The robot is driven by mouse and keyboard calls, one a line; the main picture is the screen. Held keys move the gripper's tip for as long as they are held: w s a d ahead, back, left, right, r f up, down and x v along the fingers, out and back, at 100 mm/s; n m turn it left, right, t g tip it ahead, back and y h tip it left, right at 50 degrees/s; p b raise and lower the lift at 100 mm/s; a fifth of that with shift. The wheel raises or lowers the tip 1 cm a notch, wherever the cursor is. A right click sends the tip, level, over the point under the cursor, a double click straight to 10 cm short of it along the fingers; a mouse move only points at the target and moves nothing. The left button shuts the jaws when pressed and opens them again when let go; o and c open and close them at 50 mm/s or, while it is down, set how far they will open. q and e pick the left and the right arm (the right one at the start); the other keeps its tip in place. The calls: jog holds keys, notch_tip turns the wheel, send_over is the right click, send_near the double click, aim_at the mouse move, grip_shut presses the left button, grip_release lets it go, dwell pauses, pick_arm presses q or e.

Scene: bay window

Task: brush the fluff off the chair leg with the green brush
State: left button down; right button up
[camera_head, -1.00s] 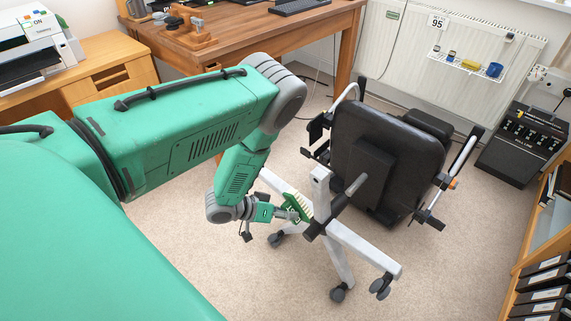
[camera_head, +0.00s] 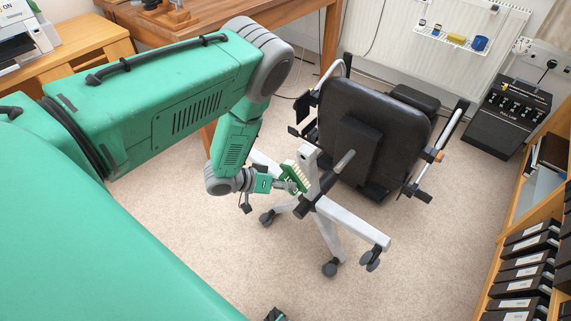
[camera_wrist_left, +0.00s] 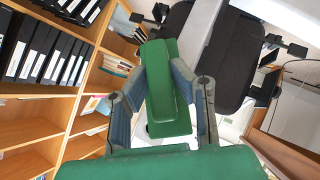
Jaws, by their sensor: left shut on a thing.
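The green brush (camera_head: 291,181) has pale bristles. My left gripper (camera_head: 281,186) is shut on it; the brush also shows between both fingers in the left wrist view (camera_wrist_left: 166,95). The brush is beside the upright white post of the tipped black chair (camera_head: 370,135), close to its hub. I cannot tell whether the bristles touch it. The chair's white leg (camera_head: 345,224) reaches to the lower right, with dark casters. I cannot make out any fluff. A small dark and green part (camera_head: 275,314) at the bottom edge seems to be my right gripper, mostly cut off.
A wooden desk (camera_head: 185,45) stands behind my left arm. A shelf of black binders (camera_head: 525,270) is at the right. A black box with knobs (camera_head: 507,115) stands by the radiator (camera_head: 400,40). The carpet (camera_head: 420,260) right of the chair is clear.

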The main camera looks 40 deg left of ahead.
pick_arm(q)
jog(key=shift+w+d+r, duration=0.15)
jog(key=shift+w+d, duration=0.1)
jog(key=shift+d, duration=0.05)
jog(key=shift+w+a, duration=0.35)
jog(key=shift+w, duration=0.05)
jog(key=shift+w+d, duration=0.15)
jog(key=shift+d, duration=0.15)
pick_arm(e)
jog(key=shift+d+f, duration=0.25)
jog(key=shift+d, duration=0.05)
pick_arm(q)
jog(key=f+b, duration=0.2)
jog(key=w+f+b, duration=0.1)
jog(key=f+b, duration=0.1)
jog(key=f, duration=0.1)
jog(key=f+b, duration=0.1)
jog(key=f, duration=0.1)
jog(key=shift+w+a+f+b, duration=0.1)
jog(key=shift+w+f+b, duration=0.05)
jog(key=shift+w+b, duration=0.25)
pick_arm(e)
notch_tip(320, 180, down, 6)
jog(key=shift+a+r, duration=0.15)
jog(key=shift+r, duration=0.1)
